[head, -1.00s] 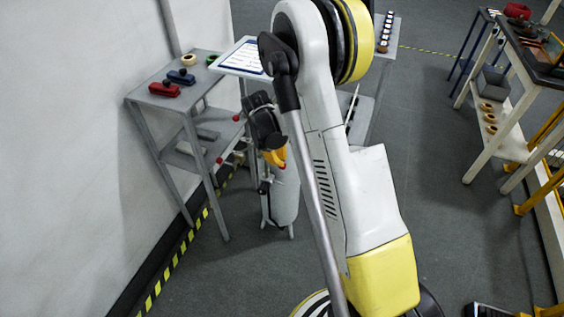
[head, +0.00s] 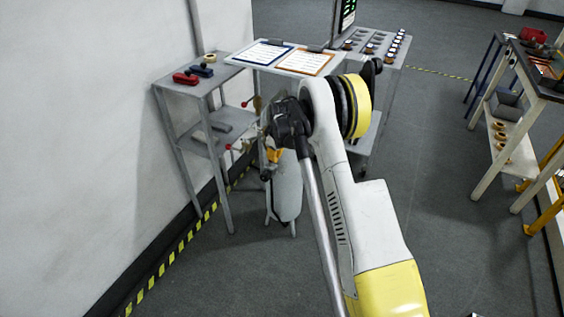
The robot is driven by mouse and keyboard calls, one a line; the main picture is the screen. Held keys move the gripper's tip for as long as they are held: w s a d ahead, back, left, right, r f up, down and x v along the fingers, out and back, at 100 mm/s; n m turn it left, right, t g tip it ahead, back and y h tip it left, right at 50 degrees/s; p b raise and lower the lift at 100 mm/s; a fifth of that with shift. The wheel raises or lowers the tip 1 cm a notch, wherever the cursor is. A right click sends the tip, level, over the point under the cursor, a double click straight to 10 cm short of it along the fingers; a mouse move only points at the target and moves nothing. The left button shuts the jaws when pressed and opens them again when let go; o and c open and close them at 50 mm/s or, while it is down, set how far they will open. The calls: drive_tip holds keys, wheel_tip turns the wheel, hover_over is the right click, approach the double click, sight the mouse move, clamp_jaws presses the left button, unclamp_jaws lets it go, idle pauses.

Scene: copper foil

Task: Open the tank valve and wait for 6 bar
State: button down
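A grey tank (head: 286,190) stands upright on the floor on short legs, beside the grey shelf. Its top and any valve there are mostly hidden behind the end of my arm. My gripper (head: 271,152) is at the tank's upper end; an orange-yellow part shows there. The fingers are too small and covered to tell whether they are open, shut or touching the tank. Two red ball-ended levers (head: 229,147) stick out to the left of the tank top. I cannot make out a pressure reading.
A grey shelf (head: 190,100) with red and blue items stands left against the white wall. A workbench (head: 520,110) stands right. The floor between is clear.

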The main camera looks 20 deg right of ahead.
drive_tip(key=shift+w+a+f, duration=0.45)
drive_tip(key=shift+w+f, duration=0.2)
drive_tip(key=shift+w, duration=0.1)
drive_tip(key=shift+w+a+f+t+y+b, duration=0.15)
drive_tip(key=shift+w+a+t+y+b, duration=0.2)
drive_tip(key=shift+t, duration=0.25)
